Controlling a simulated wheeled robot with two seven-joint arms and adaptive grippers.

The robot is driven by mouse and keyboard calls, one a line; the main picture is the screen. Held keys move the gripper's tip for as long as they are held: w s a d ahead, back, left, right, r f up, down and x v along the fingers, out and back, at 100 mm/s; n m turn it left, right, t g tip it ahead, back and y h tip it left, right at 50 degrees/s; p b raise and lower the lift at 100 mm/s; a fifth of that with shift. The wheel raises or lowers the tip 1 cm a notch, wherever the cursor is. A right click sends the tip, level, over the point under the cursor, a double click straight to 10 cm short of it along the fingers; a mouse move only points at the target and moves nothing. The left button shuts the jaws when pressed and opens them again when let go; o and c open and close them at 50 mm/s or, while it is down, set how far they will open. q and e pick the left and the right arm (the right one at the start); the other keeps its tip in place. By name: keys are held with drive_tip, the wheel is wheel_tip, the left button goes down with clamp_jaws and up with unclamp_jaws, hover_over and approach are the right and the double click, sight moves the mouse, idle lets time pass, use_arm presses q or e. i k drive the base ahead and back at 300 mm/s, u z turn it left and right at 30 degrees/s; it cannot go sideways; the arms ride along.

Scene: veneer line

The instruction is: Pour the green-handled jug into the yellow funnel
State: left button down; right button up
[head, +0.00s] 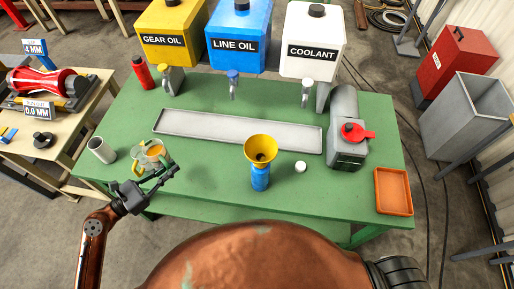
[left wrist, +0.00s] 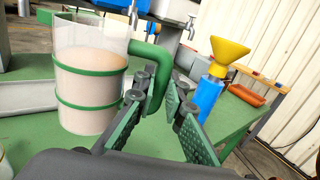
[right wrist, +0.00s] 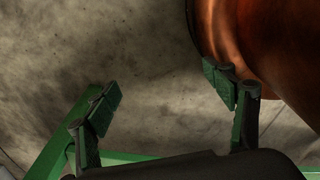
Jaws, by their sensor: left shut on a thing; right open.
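The clear jug with green bands and a green handle (head: 151,156) is at the front left of the green bench. In the left wrist view the jug (left wrist: 90,95) looks upright and holds a pale tan fill below its rim. My left gripper (head: 168,176) is shut on its handle (left wrist: 150,55). I cannot tell whether the jug's base touches the bench. The yellow funnel (head: 260,149) sits in the top of a blue bottle (head: 260,180), to the right of the jug and apart from it. My right gripper (right wrist: 162,92) is open and empty above the floor.
A long metal tray (head: 237,130) lies behind the funnel. A white cap (head: 300,167) is right of the bottle, and a grey cup (head: 102,150) is left of the jug. A grey machine with a red knob (head: 354,133) and an orange tray (head: 393,191) stand right. Bench between jug and bottle is clear.

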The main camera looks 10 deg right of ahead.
sight(260, 149)
drive_tip(key=k, duration=0.95)
drive_tip(key=z, duration=2.8)
drive_tip(key=k, duration=0.85)
drive_tip(key=u, duration=1.15)
